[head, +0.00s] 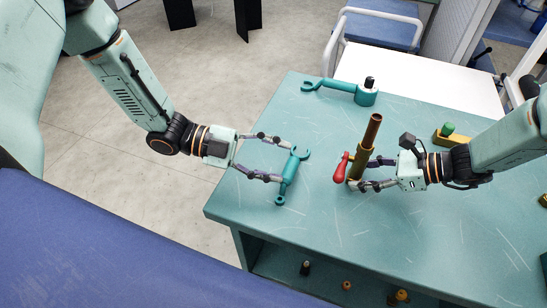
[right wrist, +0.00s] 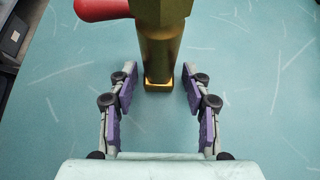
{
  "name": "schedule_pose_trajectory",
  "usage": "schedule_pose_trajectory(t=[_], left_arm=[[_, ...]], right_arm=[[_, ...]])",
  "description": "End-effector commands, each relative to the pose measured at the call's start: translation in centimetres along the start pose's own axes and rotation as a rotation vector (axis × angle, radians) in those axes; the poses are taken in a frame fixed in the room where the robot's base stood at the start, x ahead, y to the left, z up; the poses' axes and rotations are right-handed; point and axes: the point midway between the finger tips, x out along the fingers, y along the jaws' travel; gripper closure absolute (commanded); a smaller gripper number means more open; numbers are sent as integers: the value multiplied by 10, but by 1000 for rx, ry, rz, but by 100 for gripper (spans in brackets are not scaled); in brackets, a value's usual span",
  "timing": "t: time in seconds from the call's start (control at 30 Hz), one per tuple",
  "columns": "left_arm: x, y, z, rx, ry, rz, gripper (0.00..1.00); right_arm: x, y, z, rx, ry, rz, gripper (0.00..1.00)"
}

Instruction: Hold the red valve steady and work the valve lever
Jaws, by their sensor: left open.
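The valve is a brass body (head: 361,160) with a copper pipe (head: 372,130) rising from it and a red lever (head: 341,167) on its left side. It stands upright on the teal bench. My right gripper (head: 362,174) is open with its fingers on either side of the brass body. The right wrist view shows the brass body (right wrist: 160,50) between the fingertips with gaps on both sides, and part of the red lever (right wrist: 100,9). My left gripper (head: 287,163) is open at a small teal wrench (head: 290,172) near the bench's left edge; I cannot tell whether they touch.
The teal bench (head: 400,240) has free room in front of the valve. A larger teal tool with a round head (head: 366,97) lies at the back. A yellow block with a green knob (head: 448,129) sits behind my right arm. Small fittings (head: 397,297) stand on the lower shelf.

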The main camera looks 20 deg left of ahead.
Motion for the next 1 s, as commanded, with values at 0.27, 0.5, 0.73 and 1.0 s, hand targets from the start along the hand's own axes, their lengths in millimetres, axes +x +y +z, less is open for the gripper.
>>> schedule_pose_trajectory(t=[0.27,0.5,0.73,1.0], left_arm=[[0,0,0,0,0,0,47],[0,0,0,0,0,0,47],[0,0,0,0,0,0,47],[0,0,0,0,0,0,47]], right_arm=[[0,0,0,-1,-1,0,42],[-15,-2,1,0,-1,-4,42],[-61,-1,1,0,-4,-6,42],[-106,-1,1,-1,-2,-3,42]])
